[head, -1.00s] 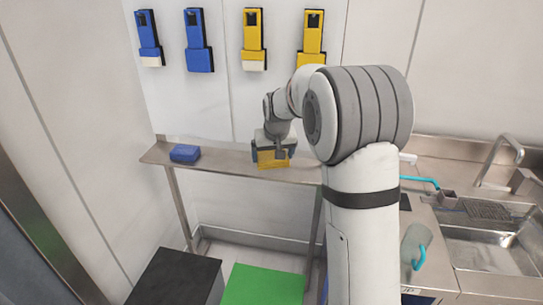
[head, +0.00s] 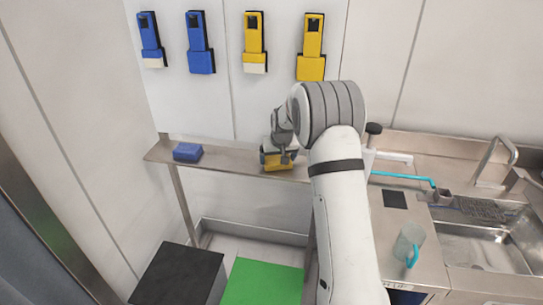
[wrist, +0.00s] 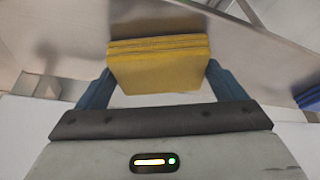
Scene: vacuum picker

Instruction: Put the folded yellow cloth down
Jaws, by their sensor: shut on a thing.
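The folded yellow cloth (head: 277,164) is in my gripper (head: 278,157), seen in front of the narrow steel shelf (head: 228,160). In the wrist view the cloth (wrist: 160,70) shows several stacked layers and sits level between the two blue fingers, which are shut on its sides. Whether its underside touches the shelf or hangs above it I cannot tell. A folded blue cloth (head: 187,152) lies on the left end of the shelf.
Blue holders (head: 200,42) and yellow holders (head: 312,45) hang on the wall above. A black box (head: 180,275) and a green box (head: 263,283) stand below. A counter with a clear jug (head: 409,240) and a sink (head: 485,240) is at right. The shelf between the cloths is bare.

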